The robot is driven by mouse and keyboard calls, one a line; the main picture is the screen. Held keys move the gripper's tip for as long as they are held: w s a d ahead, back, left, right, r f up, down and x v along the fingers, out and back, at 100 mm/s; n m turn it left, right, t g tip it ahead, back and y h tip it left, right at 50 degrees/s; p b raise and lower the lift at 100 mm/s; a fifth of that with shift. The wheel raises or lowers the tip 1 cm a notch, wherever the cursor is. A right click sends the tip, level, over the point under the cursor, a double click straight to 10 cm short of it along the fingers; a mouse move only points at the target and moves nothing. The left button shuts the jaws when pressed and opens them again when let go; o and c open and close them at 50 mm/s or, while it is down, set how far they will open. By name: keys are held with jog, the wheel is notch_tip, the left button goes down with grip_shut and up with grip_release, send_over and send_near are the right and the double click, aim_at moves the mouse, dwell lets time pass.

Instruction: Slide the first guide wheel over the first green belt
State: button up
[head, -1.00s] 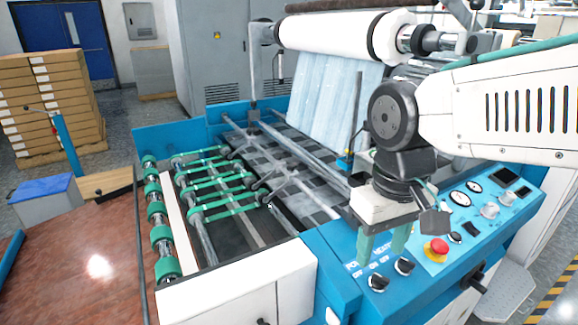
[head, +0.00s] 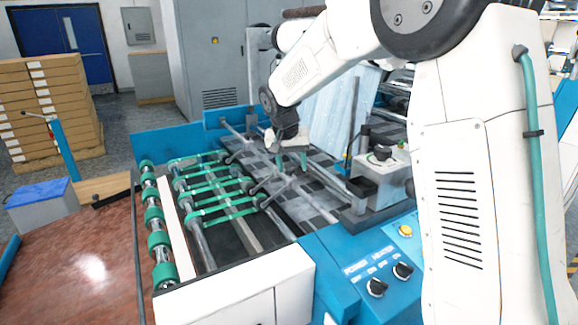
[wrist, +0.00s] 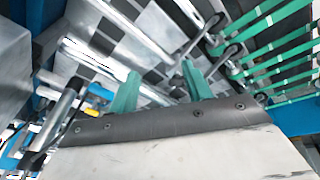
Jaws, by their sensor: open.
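Several green belts (head: 222,207) run over rollers left of centre in the head view; they also show at upper right in the wrist view (wrist: 285,58). Small dark guide wheels (head: 262,203) on thin arms sit by the belts' right ends, clamped along a metal bar. In the wrist view a guide wheel (wrist: 216,40) is beside the belts. Which wheel and belt are first I cannot tell. My gripper (head: 291,163) is open and empty, green fingers pointing down above the bars, right of the wheels and apart from them. Both fingers show in the wrist view (wrist: 160,82).
Metal bars (wrist: 115,72) cross beneath my gripper over a checkered bed. A hanging film sheet (head: 332,110) is close behind it. The control panel (head: 385,272) is at the front right. A wooden table (head: 75,250) lies left of the rollers.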

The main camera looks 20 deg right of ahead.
jog(key=m+t, duration=0.2)
send_near(290, 169)
jog(key=x, duration=0.8)
jog(key=shift+w, duration=0.15)
grip_shut()
